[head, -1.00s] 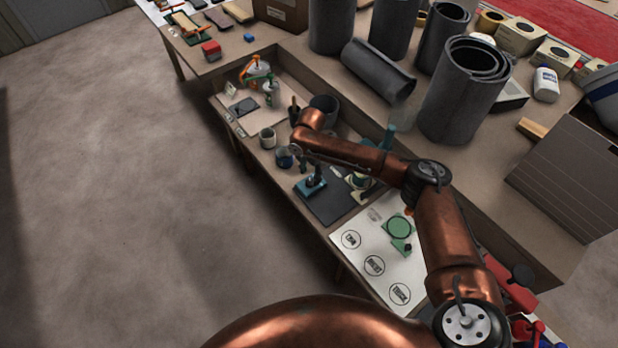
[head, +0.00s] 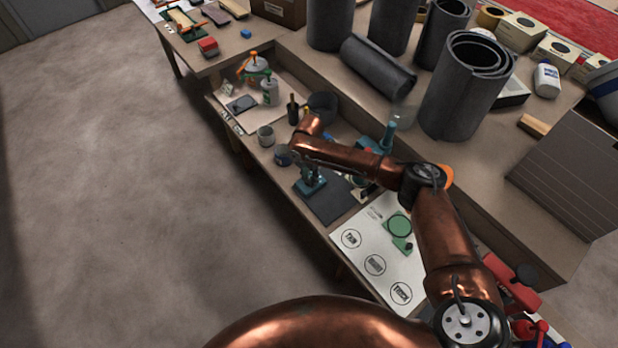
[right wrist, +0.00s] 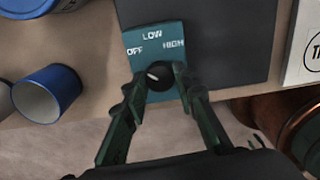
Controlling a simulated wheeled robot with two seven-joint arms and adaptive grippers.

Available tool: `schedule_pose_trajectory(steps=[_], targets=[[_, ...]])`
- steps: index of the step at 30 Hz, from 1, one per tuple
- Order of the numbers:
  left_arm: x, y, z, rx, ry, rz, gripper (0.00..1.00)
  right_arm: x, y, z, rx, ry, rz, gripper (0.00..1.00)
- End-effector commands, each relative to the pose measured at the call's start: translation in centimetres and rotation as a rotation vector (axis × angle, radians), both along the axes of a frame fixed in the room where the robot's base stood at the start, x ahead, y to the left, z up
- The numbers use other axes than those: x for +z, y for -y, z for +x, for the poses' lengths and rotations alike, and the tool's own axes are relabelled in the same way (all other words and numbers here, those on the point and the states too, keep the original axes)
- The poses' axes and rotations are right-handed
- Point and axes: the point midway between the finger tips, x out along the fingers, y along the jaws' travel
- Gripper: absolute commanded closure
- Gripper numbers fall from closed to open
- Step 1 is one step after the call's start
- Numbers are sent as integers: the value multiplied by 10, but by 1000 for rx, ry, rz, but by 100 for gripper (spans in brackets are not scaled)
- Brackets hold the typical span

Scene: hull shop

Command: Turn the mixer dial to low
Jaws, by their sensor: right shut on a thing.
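The mixer's teal control plate (right wrist: 158,50) carries the labels OFF, LOW and HIGH in the right wrist view. Its round black dial (right wrist: 159,77) sits below the labels. A small pale mark on the dial lies toward its upper left, on the OFF side; its exact setting is hard to read. My right gripper (right wrist: 160,84) is shut on the dial, one finger on each side. In the head view the teal mixer part (head: 311,186) is small, with my right gripper (head: 309,170) over it. My left gripper is not in view.
A blue cup (right wrist: 48,94) stands left of the plate in the right wrist view, and a dark mat (right wrist: 232,40) lies right of it. In the head view a white sheet (head: 345,262) with printed circles lies nearer. Dark rolls (head: 462,90) stand on the bench behind.

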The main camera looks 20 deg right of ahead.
Motion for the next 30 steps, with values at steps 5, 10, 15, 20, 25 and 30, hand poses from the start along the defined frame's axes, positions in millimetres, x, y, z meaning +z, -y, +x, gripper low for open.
schedule_pose_trajectory(steps=[5,10,15,20,25,30], targets=[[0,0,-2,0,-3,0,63,0,0,0,0,0,0,96],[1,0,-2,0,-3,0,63,1,0,0,-3,0,0,99],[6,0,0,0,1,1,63,3,0,0,-38,0,1,99],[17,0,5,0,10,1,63,4,-1,-1,-116,0,1,99],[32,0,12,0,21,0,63,5,-1,-1,-247,0,2,99],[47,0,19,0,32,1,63,5,-1,-1,-403,0,2,99]])
